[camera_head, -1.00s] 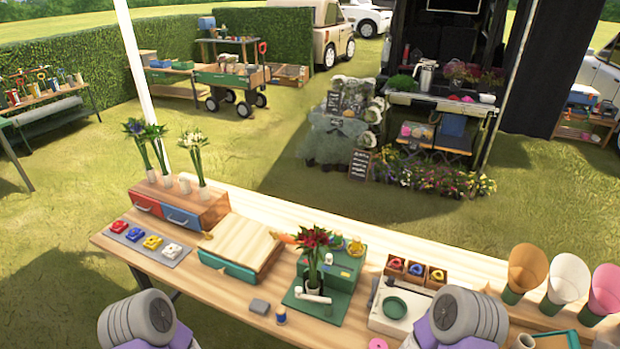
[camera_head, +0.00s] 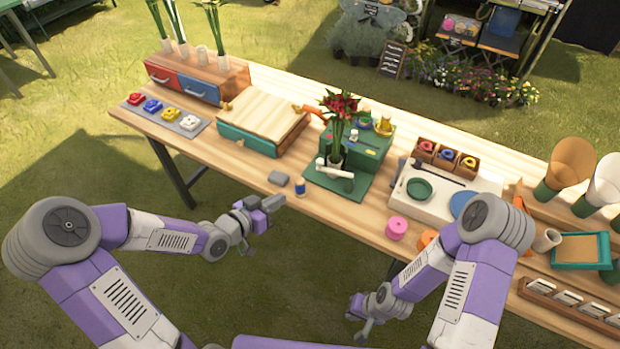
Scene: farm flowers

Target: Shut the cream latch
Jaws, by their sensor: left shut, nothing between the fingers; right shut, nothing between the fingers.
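A grey strip (camera_head: 176,119) at the left end of the table carries a row of small red, blue, yellow and cream pieces. The cream piece (camera_head: 189,123), at the right end of this row, looks like the cream latch. It is too small to tell whether it is open or shut. My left gripper (camera_head: 266,209) is shut and empty, off the table's front edge, to the right of and nearer than the strip. My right gripper (camera_head: 362,308) is shut and empty, low in front of the table and far from the strip.
Behind the strip is a box with a red drawer (camera_head: 161,76) and a blue drawer (camera_head: 191,87). A wooden-topped green box (camera_head: 243,140) stands right of the strip. A grey block (camera_head: 279,178) and a small bottle (camera_head: 300,187) lie near the front edge.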

